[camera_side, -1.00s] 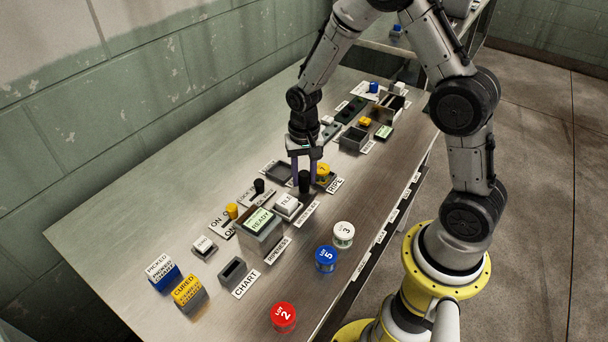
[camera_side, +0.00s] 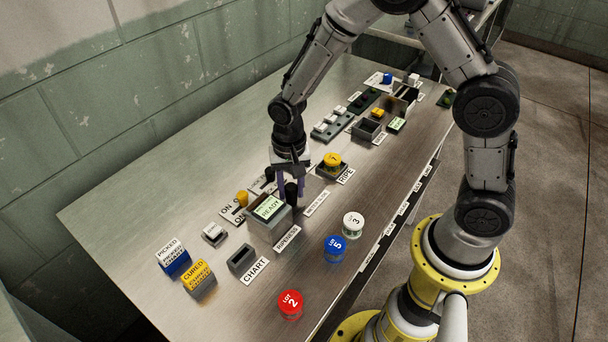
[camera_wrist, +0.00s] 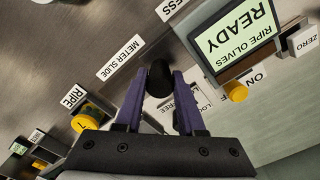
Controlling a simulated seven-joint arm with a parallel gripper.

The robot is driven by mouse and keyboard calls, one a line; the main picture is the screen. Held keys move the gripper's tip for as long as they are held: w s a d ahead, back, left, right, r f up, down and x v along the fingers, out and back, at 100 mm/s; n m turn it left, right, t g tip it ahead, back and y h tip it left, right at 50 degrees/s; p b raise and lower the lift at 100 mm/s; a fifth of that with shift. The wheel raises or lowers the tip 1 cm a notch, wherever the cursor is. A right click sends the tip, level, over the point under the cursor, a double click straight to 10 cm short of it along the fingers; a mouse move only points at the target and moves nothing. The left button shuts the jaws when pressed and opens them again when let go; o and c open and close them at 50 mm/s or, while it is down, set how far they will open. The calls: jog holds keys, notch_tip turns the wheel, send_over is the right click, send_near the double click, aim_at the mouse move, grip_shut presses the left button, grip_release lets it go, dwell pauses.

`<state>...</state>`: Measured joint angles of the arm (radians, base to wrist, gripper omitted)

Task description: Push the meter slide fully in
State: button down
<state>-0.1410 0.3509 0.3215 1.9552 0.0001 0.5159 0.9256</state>
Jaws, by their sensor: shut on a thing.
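The meter slide's black knob (camera_side: 291,192) stands between the purple fingers of my gripper (camera_side: 290,188), beside the meter box (camera_side: 268,228). In the wrist view the fingers close on either side of this dark knob (camera_wrist: 160,78); my gripper is shut on it. The box's lit screen (camera_wrist: 236,35) reads RIPE OLIVES READY. The METER SLIDE label (camera_wrist: 120,57) lies to the left of the knob. The body of the slide and the white tile on it are out of sight in both views, so I cannot tell how deep the slide sits.
A yellow knob (camera_side: 242,198) and a white ZERO button (camera_side: 214,232) stand left of the box. A yellow-lidded jar (camera_side: 332,159) sits in the RIPE tray. White (camera_side: 353,224), blue (camera_side: 335,247) and red (camera_side: 291,304) jars stand in front. The CHART slot (camera_side: 241,258) is empty.

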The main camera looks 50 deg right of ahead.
jog(key=shift+w+a+r, duration=0.1)
jog(key=shift+a+r, duration=0.05)
jog(key=shift+a, duration=0.3)
jog(key=c, duration=0.7)
grip_release()
jog(key=shift+o, duration=0.9)
notch_tip(320, 180, up, 14)
